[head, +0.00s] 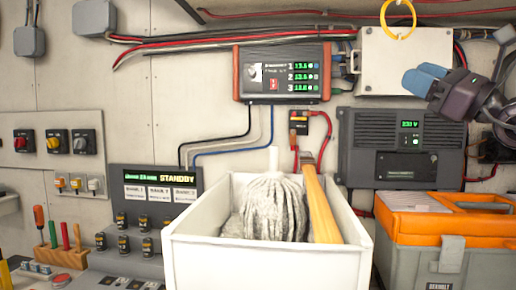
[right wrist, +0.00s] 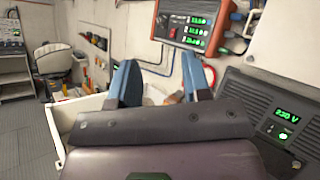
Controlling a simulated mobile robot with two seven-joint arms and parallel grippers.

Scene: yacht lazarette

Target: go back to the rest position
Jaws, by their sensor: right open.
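My right gripper (head: 426,80) is at the upper right in the head view, raised in front of the wall above the orange and grey toolbox. Its blue fingers point left. In the right wrist view the two fingers (right wrist: 160,82) stand apart with nothing gripped between them. My left gripper is not in view.
A white bin (head: 265,262) stands in front, holding a grey mop head (head: 273,208) and a wooden handle (head: 321,207). An orange and grey toolbox (head: 400,257) is at right. A charger (head: 283,73), a 230 V unit (head: 365,150) and cables line the wall.

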